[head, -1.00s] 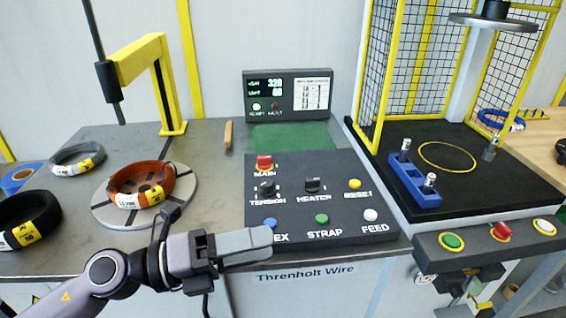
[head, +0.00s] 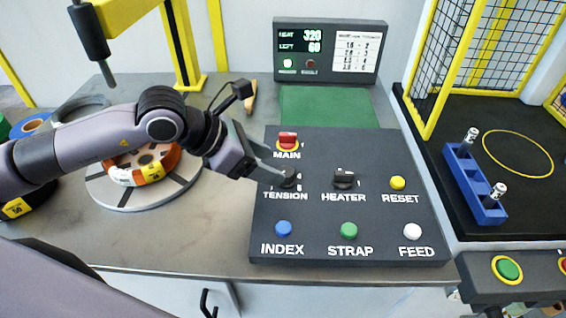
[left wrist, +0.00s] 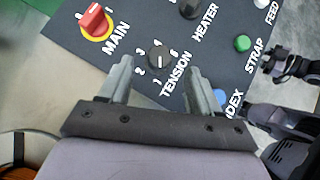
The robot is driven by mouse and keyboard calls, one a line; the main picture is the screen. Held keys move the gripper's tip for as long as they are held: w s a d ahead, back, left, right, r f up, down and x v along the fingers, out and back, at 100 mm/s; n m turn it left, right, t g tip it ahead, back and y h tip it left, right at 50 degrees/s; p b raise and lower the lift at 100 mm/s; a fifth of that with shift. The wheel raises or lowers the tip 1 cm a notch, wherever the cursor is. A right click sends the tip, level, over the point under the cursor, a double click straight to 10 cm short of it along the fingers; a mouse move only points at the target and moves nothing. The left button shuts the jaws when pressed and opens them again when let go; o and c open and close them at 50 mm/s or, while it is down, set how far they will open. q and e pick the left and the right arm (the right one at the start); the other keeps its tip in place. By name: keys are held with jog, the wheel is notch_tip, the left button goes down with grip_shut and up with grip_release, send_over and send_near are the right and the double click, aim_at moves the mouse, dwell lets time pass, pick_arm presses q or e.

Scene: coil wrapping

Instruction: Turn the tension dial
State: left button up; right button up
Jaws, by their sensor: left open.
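The tension dial (head: 289,179) is a black knob on the dark control panel (head: 385,150), above the label TENSION. In the left wrist view the tension dial (left wrist: 160,60) shows between and just beyond the fingertips, with numbers around it. My left gripper (head: 275,170) is open, its fingers reaching in from the left at the dial and partly hiding it. In the left wrist view the left gripper (left wrist: 160,78) has its two fingers apart on either side of the dial. I cannot tell whether they touch it.
The red main switch (head: 288,140) is just above the dial, the heater knob (head: 344,178) to its right and the blue index button (head: 284,228) below. An orange coil (head: 150,172) lies on the round turntable (head: 103,192) under my left arm. A display (head: 330,50) stands behind.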

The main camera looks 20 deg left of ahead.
aim_at(284, 171)
pick_arm(q)
jog(key=shift+x, duration=2.2)
jog(key=shift+w, duration=0.1)
jog(key=c, duration=1)
